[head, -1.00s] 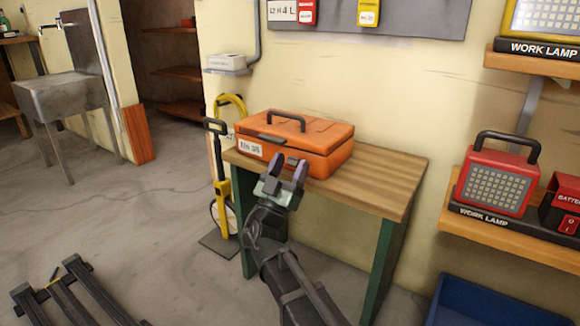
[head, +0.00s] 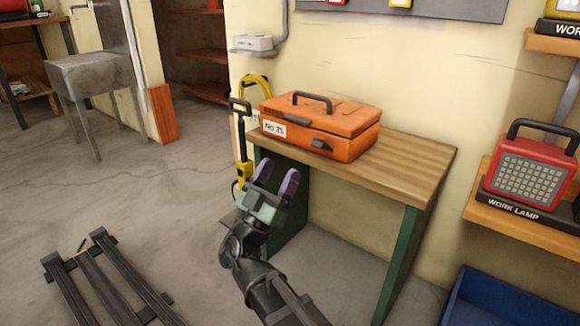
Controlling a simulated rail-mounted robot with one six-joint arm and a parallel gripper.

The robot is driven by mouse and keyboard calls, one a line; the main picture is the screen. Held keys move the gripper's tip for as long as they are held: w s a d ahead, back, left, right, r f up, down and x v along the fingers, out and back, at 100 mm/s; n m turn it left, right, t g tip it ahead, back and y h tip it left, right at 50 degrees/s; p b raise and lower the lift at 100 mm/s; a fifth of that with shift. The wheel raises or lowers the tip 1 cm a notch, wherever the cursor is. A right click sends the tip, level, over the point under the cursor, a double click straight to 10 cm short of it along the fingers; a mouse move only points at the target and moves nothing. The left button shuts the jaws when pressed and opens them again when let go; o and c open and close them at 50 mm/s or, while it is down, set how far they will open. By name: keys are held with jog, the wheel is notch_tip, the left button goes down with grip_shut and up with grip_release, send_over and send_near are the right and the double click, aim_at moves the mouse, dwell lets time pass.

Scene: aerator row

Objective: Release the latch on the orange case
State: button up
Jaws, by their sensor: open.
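The orange case (head: 352,147) sits on the wooden-topped table (head: 410,165), with its lid down and a black handle (head: 312,97) on top. A white label reading "No 35" (head: 273,128) is on its front. A dark latch (head: 322,144) shows on the right of the front face, sitting at a slant. Another dark catch (head: 297,123) is at the lid edge further left. I cannot tell whether either is fastened. My gripper (head: 277,178) is open and empty, in front of the table's left end. It appears below and left of the case, apart from it.
A yellow and black upright tool (head: 242,150) stands left of the table. A red work lamp (head: 527,172) is on a shelf at the right. A blue bin (head: 490,297) is at lower right. A black slatted frame (head: 100,280) lies on the floor at lower left.

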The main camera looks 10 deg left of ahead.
aim_at(315, 147)
notch_tip(315, 147, up, 9)
jog(key=w+d+g+p, duration=0.1)
jog(key=w+g+p, duration=0.15)
jog(key=p, duration=0.95)
notch_tip(315, 147, down, 8)
jog(key=w+d+g+y+p, duration=0.1)
jog(key=w+g+y, duration=0.1)
jog(key=g+y, duration=0.3)
jog(key=shift+g+h, duration=0.3)
jog(key=shift+g, duration=0.05)
jog(key=x, duration=1)
jog(key=shift+w+d+r, duration=0.1)
jog(key=shift+w+d, duration=0.2)
jog(key=shift+d, duration=0.05)
jog(key=c, duration=0.9)
